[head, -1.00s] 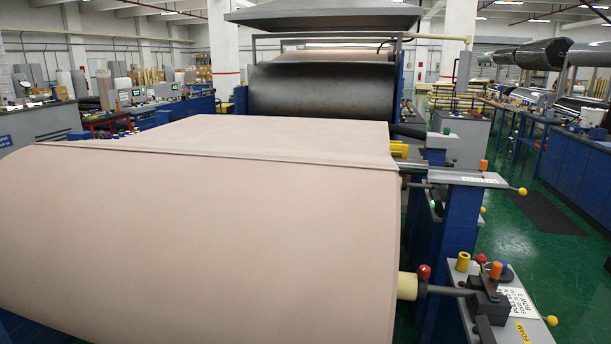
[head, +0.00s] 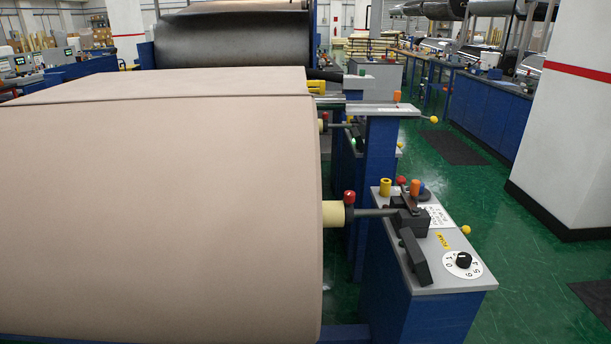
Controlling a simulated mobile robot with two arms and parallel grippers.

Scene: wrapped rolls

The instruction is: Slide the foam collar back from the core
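A large wrapped beige roll (head: 180,215) fills the left and middle of the head view. A short cream cylinder (head: 333,214) sticks out of its right end, around a dark shaft (head: 370,212). I cannot tell whether this cylinder is the core or the foam collar. A dark ring with a red knob (head: 349,197) sits at its outer end. The shaft runs to a dark bearing block (head: 408,221) on a grey-topped blue stand (head: 425,300). A small yellow cylinder (head: 385,187) stands on that top. Neither of my grippers is in view.
The stand also carries a dial (head: 463,264), a black lever-like part (head: 414,256) and colored knobs. A second shaft support (head: 380,109) stands behind. A white pillar (head: 560,120) rises at the right. Green floor (head: 500,225) is open between stand and pillar.

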